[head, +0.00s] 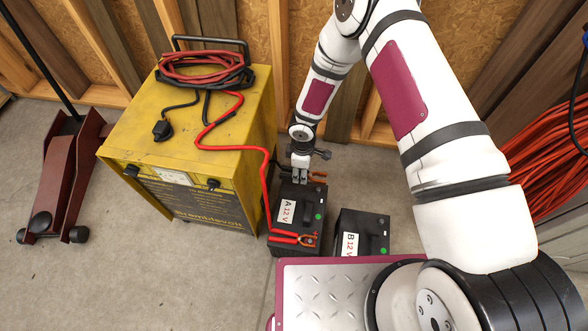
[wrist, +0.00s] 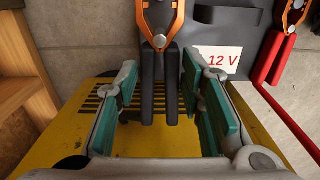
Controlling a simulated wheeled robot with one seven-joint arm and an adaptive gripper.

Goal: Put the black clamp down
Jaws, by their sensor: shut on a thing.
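The black clamp, with black handles and orange jaws, lies between my gripper's fingers (wrist: 160,78) in the wrist view, where its handles (wrist: 147,92) point toward the palm. My gripper (head: 300,180) is shut on it at the far end of battery A (head: 312,205) in the head view. The clamp's orange jaws (head: 318,176) show just right of the fingers there. In the wrist view the jaws (wrist: 160,18) overlap the battery's edge; I cannot tell whether they touch a terminal. The red clamp (head: 296,238) sits at battery A's near end.
The yellow charger (head: 185,130) stands left of battery A, with coiled cables on top. Battery B (head: 362,232) stands to the right. A red floor jack (head: 65,175) is at far left and a red coiled hose (head: 550,155) at right.

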